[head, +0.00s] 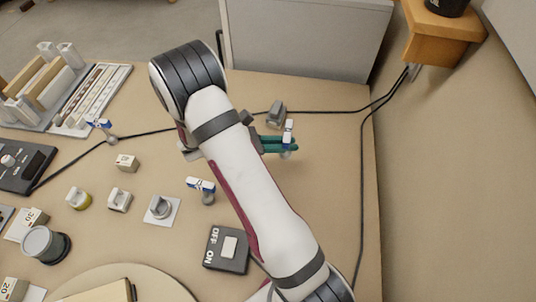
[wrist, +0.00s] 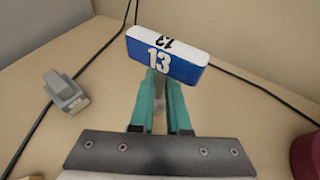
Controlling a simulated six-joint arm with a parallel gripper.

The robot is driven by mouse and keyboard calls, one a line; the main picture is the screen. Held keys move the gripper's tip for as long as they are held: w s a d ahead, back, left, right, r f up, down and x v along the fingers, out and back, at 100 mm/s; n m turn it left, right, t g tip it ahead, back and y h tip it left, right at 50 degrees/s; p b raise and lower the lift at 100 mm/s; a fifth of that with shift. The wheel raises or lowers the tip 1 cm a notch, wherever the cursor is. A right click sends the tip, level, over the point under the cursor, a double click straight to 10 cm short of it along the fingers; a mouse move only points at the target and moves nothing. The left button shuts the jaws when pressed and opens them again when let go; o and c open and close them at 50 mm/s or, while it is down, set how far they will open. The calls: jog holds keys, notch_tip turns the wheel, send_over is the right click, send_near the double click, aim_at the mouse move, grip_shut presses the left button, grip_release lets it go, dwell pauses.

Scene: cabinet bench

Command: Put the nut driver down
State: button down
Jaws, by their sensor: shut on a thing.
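The nut driver (head: 288,126) has a blue and white block-shaped handle, marked 13 in the wrist view (wrist: 162,60). My gripper (head: 285,145), with teal fingers, is shut on its grey shaft just below the handle. It also shows in the wrist view (wrist: 158,100). The nut driver is over the right rear part of the bench (head: 330,200). I cannot tell whether its lower end touches the bench, as the fingers hide much of the shaft in the wrist view.
A grey clip-like object (head: 276,114) lies close behind my gripper, left of it in the wrist view (wrist: 65,90). A black cable (head: 335,111) runs behind. Similar blue and white-topped tools (head: 201,185) stand left. A switch box (head: 227,249) is in front. The right bench side is clear.

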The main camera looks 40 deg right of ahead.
jog(key=w+f, duration=0.1)
jog(key=w+a+f, duration=0.2)
jog(key=w, duration=0.1)
jog(key=shift+a+f, duration=0.1)
jog(key=shift+a, duration=0.15)
jog(key=shift+f, duration=1.85)
jog(key=c, duration=0.9)
grip_release()
jog(key=shift+f, duration=0.1)
